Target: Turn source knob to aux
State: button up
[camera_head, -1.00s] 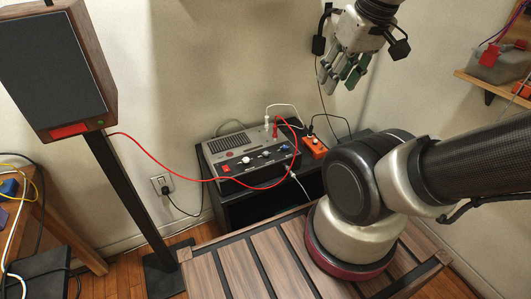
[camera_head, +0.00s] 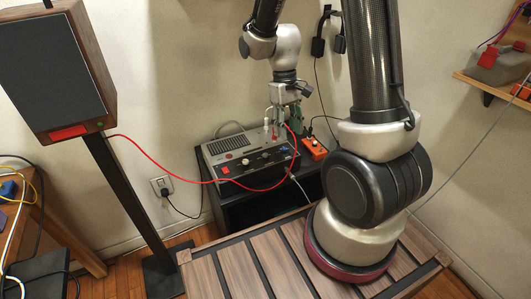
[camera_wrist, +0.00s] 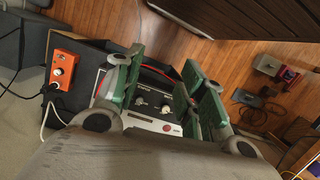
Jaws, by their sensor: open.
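A grey and black amplifier (camera_head: 221,154) stands on a low black cabinet, with several knobs on its dark front panel. A white knob (camera_head: 245,161) and a blue control at the right end show there. The labels are too small to read, so I cannot tell which is the source knob or where it points. My gripper (camera_head: 287,121) is over the right part of the amplifier, apart from or in front of the panel; contact is unclear.
A red cable (camera_head: 160,166) runs from the speaker (camera_head: 50,70) to the amplifier's plugs. An orange box (camera_head: 314,148) with a knob sits right of the amplifier and also shows in the wrist view (camera_wrist: 66,69). A slatted wooden surface (camera_head: 255,255) lies in front.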

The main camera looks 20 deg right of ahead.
jog(key=w+f+n, duration=0.2)
jog(key=w+f, duration=0.4)
jog(key=f, duration=0.5)
jog(key=t, duration=0.2)
send_over(266, 154)
jog(key=shift+s+f+n, duration=0.2)
jog(key=shift+f+n, duration=0.1)
jog(key=shift+w+f, duration=0.2)
jog(key=shift+w, duration=0.05)
notch_tip(266, 154, down, 7)
jog(key=shift+f, duration=0.2)
grip_shut()
